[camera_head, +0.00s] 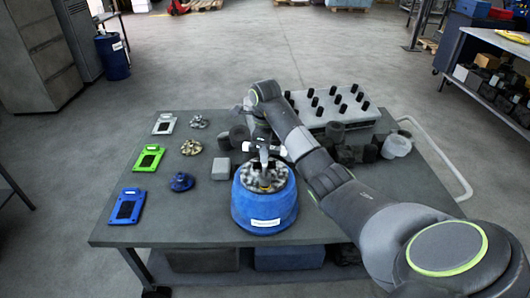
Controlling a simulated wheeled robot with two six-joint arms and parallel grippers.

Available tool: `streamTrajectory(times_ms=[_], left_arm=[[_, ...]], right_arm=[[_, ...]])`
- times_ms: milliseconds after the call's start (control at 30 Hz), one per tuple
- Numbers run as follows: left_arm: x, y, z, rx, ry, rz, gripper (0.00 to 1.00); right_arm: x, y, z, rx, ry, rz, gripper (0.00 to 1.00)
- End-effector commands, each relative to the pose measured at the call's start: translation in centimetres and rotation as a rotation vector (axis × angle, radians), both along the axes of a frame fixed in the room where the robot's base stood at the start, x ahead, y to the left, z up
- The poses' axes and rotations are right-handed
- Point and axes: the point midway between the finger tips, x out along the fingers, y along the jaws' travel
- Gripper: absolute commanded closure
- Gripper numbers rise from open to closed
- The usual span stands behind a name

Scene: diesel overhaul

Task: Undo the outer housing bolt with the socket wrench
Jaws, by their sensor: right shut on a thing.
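A round blue housing (250,208) with a white label stands near the front middle of the grey table. Grey metal parts show in its open top. My right arm reaches in from the lower right and bends over the housing. My right gripper (264,152) points down above the housing's top and is shut on a slim tool, which seems to be the socket wrench (265,181), with a yellowish part low in the housing's middle. The gripper hides most of the tool, and the outer bolt cannot be made out. My left gripper is not in view.
A pale block (220,168) stands left of the housing.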

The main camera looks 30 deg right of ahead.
Motion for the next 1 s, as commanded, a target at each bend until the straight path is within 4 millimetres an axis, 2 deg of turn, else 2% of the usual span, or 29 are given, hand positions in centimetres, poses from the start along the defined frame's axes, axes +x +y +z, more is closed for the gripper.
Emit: streamTrajectory(times_ms=[33,233,1000], left_arm=[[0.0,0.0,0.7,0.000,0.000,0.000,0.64],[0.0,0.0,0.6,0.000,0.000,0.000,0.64],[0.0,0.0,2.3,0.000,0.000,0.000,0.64]], right_arm=[[0.0,0.0,0.8,0.000,-0.001,0.000,1.00],[0.0,0.0,0.5,0.000,-0.001,-0.050,1.00],[0.0,0.0,0.6,0.000,-0.002,-0.596,1.00]])
